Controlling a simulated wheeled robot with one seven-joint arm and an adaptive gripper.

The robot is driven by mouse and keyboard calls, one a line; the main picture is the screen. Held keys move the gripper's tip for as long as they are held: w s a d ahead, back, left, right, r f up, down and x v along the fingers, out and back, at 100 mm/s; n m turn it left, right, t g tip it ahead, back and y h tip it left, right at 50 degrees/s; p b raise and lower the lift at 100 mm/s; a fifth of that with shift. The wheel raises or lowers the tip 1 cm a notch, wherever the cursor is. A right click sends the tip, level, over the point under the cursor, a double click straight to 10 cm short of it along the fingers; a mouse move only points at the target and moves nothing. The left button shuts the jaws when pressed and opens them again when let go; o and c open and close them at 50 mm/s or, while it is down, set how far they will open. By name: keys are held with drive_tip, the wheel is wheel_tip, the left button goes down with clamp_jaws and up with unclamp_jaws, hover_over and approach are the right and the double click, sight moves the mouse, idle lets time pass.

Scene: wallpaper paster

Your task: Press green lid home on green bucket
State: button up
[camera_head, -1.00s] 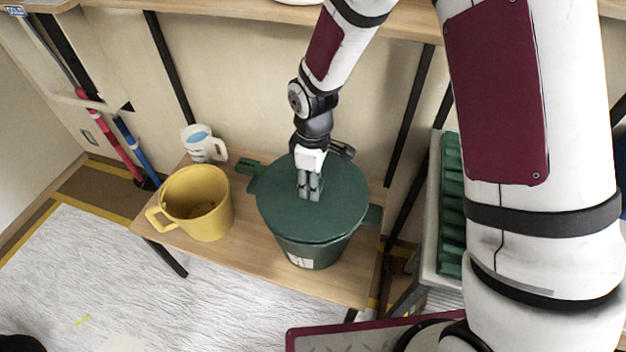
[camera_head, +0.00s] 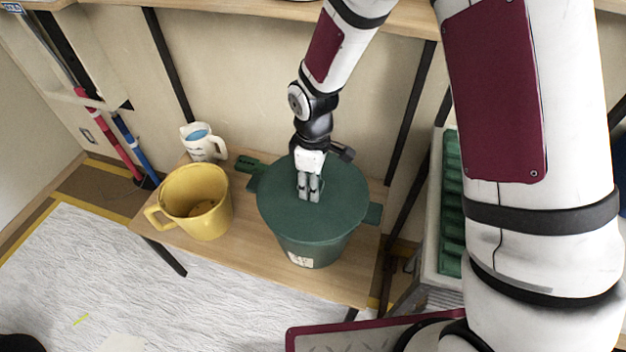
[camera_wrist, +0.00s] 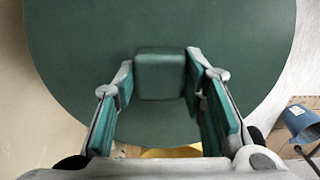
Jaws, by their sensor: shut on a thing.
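The green lid (camera_head: 345,205) lies over the top of the green bucket (camera_head: 320,250), which stands upright on a wooden bench. From here I cannot tell whether the lid is fully seated around the rim. My gripper (camera_head: 309,196) points down at the lid from above. In the wrist view my gripper (camera_wrist: 160,88) has one finger on each side of the lid's square green knob (camera_wrist: 160,75), shut on it. The lid's round surface (camera_wrist: 80,35) fills most of that view. The bucket's inside is hidden.
A yellow mug (camera_head: 196,203) stands on the bench (camera_head: 262,262) left of the bucket. A white mug (camera_head: 204,143) and a small green item (camera_head: 250,163) are behind. A green tray (camera_head: 450,200) is at the right. A tabletop edge (camera_head: 230,5) crosses the top.

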drive_tip(key=shift+f+b, duration=0.35)
drive_tip(key=shift+f, duration=0.25)
drive_tip(key=o, duration=1.3)
drive_tip(key=shift+r, duration=0.1)
wheel_tip(320, 180, up, 11)
drive_tip(key=shift+f, duration=0.2)
drive_tip(key=shift+r, duration=0.6)
